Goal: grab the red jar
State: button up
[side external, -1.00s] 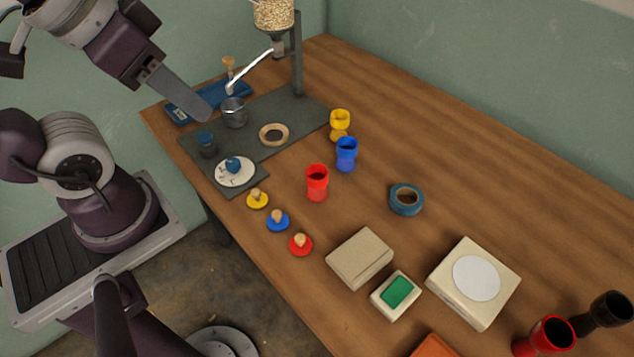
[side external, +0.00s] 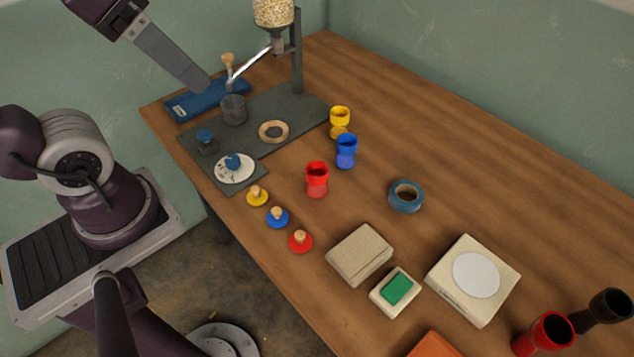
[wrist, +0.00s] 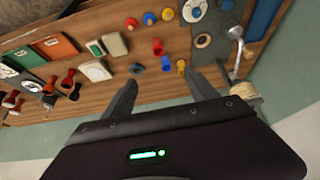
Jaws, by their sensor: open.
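The red jar (side external: 317,182) is an open-topped goblet shape standing upright on the wooden table, left of the tape roll. In the wrist view the red jar (wrist: 157,47) shows ahead of my gripper, roughly between the fingers in the picture. My gripper (wrist: 160,78) is open and empty, with both fingers spread. In the side view my gripper (side external: 200,83) hangs above the back left of the table, well apart from the red jar. Part of the wrist is cut off at the top of that view.
A blue jar (side external: 346,152) and a yellow jar (side external: 340,122) stand behind the red jar. A red lid (side external: 300,241), blue lid (side external: 277,218) and yellow lid (side external: 257,196) lie near the front edge. A hopper stand (side external: 297,60) rises behind. A tape roll (side external: 406,197) lies right.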

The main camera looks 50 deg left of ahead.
jog(key=w+d+f+m+g+h, duration=0.2)
jog(key=w+m+g, duration=0.2)
jog(key=w+m, duration=0.25)
jog(key=w+d+f+m+g+h, duration=0.2)
jog(key=w+f+m+g, duration=0.1)
jog(key=w+m, duration=0.3)
jog(key=w+a+r+m+h, duration=0.5)
jog(key=w+a+m+h, duration=0.2)
jog(key=w+h, duration=0.25)
send_near(323, 181)
jog(key=x, duration=0.3)
jog(key=shift+w+f, duration=0.15)
jog(key=shift+f, duration=0.25)
jog(key=x, duration=0.7)
jog(key=shift+d+r, duration=0.1)
grip_shut()
